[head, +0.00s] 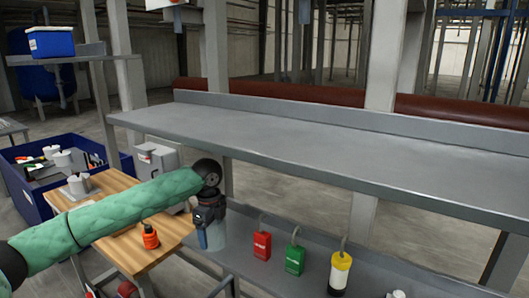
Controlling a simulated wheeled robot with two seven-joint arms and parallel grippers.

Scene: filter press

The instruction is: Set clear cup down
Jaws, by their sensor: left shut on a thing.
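My left gripper (208,222) points down at the end of the green-sleeved arm, in front of the long grey bench. It is shut on the clear cup (215,238), a greyish see-through vessel that shows just below the fingers and looks upright. The cup is over the left end of the lower grey shelf (262,277) in the picture. I cannot tell whether its base touches that shelf. The gripper hides the cup's upper part. My right gripper is not in view.
The upper shelf (330,140) is bare.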

